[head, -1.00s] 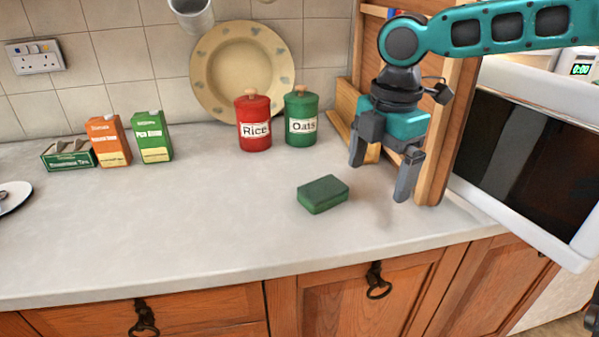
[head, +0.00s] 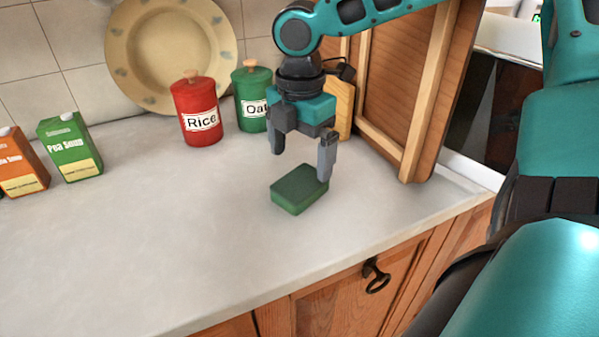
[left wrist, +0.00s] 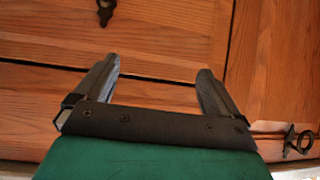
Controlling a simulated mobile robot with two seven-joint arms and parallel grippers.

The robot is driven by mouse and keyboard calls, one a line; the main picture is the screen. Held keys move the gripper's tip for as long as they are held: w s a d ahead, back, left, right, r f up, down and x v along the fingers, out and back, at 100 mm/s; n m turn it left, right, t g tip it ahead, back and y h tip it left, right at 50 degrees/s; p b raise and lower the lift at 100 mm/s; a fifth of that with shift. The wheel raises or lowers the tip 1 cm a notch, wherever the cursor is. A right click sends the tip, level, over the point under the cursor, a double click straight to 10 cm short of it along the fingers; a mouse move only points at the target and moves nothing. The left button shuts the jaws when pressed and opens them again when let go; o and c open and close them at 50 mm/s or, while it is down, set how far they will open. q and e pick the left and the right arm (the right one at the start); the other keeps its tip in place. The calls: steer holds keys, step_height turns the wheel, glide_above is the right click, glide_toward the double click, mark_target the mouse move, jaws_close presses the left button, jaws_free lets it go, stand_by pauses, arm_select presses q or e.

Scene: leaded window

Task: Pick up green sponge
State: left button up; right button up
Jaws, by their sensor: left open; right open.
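The green sponge (head: 299,190) lies flat on the pale worktop (head: 180,240) in the head view. My right gripper (head: 299,164) points down just above and behind the sponge, open and empty. Its right finger overlaps the sponge's right end in the picture; I cannot tell whether they touch. My left gripper (left wrist: 158,68) shows in the left wrist view, open and empty, in front of the wooden cupboard fronts (left wrist: 165,95). The sponge is not in the left wrist view.
A red Rice jar (head: 197,110) and a green Oats jar (head: 252,100) stand behind the sponge, the Oats jar close to my right gripper. Worktop left and front of the sponge is clear.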

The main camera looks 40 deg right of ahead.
mark_target(300, 181)
step_height(300, 181, down, 6)
steer(key=shift+s+a+r+b, duration=0.1)
steer(key=shift+s+b, duration=0.05)
steer(key=shift+b, duration=0.6)
steer(key=c, duration=1.1)
steer(key=shift+o, duration=0.2)
steer(key=shift+r, duration=0.1)
step_height(300, 181, up, 9)
steer(key=p, duration=0.2)
steer(key=shift+r+p, duration=0.15)
steer(key=shift+p, duration=0.15)
steer(key=shift+r, duration=0.3)
steer(key=shift+c, duration=0.6)
